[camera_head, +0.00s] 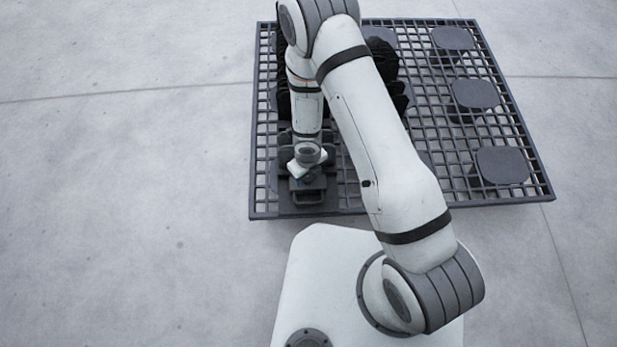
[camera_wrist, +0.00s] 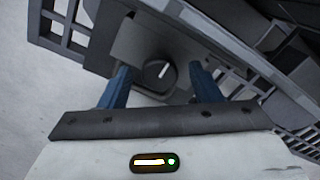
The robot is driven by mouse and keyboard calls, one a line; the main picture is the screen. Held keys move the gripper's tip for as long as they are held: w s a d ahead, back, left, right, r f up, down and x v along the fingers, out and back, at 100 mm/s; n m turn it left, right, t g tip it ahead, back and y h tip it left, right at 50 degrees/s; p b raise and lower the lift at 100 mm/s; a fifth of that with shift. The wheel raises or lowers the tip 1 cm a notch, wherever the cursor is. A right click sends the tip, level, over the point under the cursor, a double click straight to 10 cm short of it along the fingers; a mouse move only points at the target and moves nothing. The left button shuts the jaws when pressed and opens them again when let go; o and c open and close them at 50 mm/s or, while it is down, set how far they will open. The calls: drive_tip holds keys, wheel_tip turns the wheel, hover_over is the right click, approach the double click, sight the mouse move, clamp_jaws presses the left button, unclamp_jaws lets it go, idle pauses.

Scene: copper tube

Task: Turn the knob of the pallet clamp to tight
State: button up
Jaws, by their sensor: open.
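The clamp knob (camera_wrist: 161,75) is a dark round knob with a white pointer line, seen in the wrist view. The line leans slightly from upright, its upper end to the right. My gripper (camera_wrist: 160,69) is open, with one blue finger at the left of the knob and one at the right. Gaps show between the fingers and the knob; how deep the fingertips reach is hard to tell. In the head view my wrist hides the knob, at the near left corner of the dark grid pallet (camera_head: 450,204). No tight marking is readable.
Flat dark pads (camera_head: 502,165) stand in a column on the pallet's right side. Black shapes (camera_head: 384,62) stand behind my arm, partly hidden. Dark walls and frame bars of the pallet (camera_wrist: 62,22) surround the knob closely. The concrete floor at left is clear.

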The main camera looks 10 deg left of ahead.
drive_tip(key=shift+f, duration=0.1)
drive_tip(key=shift+c, duration=0.4)
drive_tip(key=c, duration=0.9)
drive_tip(key=shift+d, duration=0.15)
